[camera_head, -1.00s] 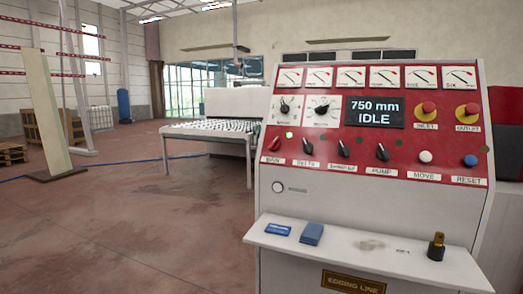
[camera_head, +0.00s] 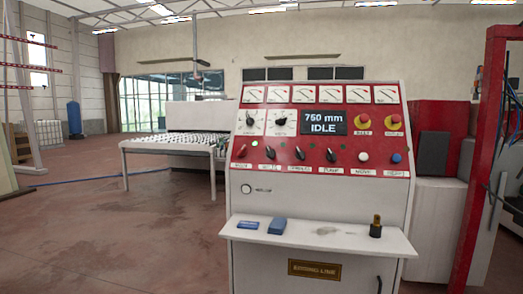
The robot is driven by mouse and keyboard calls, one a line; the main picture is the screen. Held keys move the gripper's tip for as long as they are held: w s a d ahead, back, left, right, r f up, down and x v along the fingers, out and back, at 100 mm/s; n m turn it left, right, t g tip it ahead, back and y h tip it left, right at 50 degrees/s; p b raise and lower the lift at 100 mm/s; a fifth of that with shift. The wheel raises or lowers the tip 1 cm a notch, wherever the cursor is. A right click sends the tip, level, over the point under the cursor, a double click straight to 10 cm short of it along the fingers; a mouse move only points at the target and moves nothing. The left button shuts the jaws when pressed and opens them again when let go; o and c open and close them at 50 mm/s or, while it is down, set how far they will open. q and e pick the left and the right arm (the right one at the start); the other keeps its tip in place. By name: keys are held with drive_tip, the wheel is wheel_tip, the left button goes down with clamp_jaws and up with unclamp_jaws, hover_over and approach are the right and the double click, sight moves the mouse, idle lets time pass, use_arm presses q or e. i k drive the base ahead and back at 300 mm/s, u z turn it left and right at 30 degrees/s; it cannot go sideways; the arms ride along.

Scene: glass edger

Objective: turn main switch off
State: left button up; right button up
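The control cabinet (camera_head: 330,210) of the edging line stands ahead, a little right of the middle. Its red panel carries a row of knobs. The main switch (camera_head: 240,151) is the red knob at the far left of that row, with a small label below it. Its pointer looks tilted; its exact setting is too small to read. The display (camera_head: 319,122) reads "750 mm IDLE". Neither of my grippers shows in the view.
A shelf on the cabinet holds a blue box (camera_head: 277,226), a flat blue pack (camera_head: 248,225) and a dark brass-topped object (camera_head: 376,226). A roller table (camera_head: 172,141) stands behind left. A red post (camera_head: 482,170) rises at right. The floor at left is clear.

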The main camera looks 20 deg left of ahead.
sight(243, 152)
drive_tip(key=z, duration=0.75)
drive_tip(key=i, duration=1.25)
drive_tip(key=u, duration=0.3)
